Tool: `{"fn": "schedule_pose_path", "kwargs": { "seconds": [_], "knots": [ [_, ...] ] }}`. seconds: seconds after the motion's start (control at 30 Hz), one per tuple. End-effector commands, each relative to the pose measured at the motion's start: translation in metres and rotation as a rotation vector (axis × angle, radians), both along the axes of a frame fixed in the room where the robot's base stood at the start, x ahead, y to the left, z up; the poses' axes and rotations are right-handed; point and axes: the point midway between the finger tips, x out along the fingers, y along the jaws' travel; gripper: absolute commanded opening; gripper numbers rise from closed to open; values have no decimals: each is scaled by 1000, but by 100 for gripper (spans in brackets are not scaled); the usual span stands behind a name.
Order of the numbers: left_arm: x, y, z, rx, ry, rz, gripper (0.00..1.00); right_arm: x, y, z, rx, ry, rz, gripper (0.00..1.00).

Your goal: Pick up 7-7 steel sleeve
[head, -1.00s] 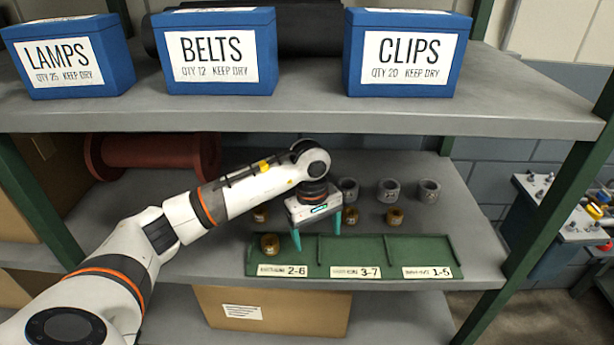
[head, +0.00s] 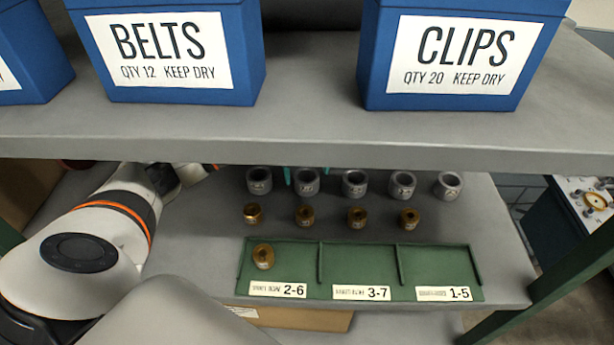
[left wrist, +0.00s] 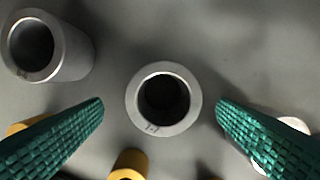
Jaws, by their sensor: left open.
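Several grey steel sleeves stand in a row on the lower shelf, in the head view. The second from the left (head: 306,184) lies between the teal fingers of my left gripper (head: 304,173), which is partly hidden by the upper shelf. In the left wrist view a steel sleeve (left wrist: 185,115) stands upright, its bore facing the camera, centred between the open fingers (left wrist: 160,104) with a gap on each side. Its small mark seems to end in 7; the first digit is unclear. Another steel sleeve (left wrist: 75,50) is at upper left. My right gripper is not visible.
Several brass bushings (head: 305,216) stand in front of the sleeves. A green tray (head: 360,270) with three labelled compartments is nearer, one brass bushing (head: 263,257) in its left compartment. The upper shelf (head: 330,138) with blue boxes (head: 180,85) overhangs the back row.

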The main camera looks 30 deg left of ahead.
Motion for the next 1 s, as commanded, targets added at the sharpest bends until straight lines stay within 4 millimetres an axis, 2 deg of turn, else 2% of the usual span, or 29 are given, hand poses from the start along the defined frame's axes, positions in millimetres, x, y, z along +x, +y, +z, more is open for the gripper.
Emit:
{"fn": "schedule_pose_path", "kwargs": {
  "seconds": [0.03,0.1,0.27,0.4,0.53,0.93,1.0],
  "knots": [
    [0,0,-4,-3,7,1,81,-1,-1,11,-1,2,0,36],
    [3,1,-15,-3,7,1,81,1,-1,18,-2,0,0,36],
    [4,3,-35,-1,3,1,81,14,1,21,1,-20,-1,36],
    [5,4,-39,0,0,0,81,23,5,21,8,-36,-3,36],
    [5,4,-39,0,0,0,81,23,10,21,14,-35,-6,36],
    [5,4,-39,-1,1,0,16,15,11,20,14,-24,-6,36],
    [6,4,-37,-1,-3,1,14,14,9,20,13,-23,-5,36]
  ]
}}
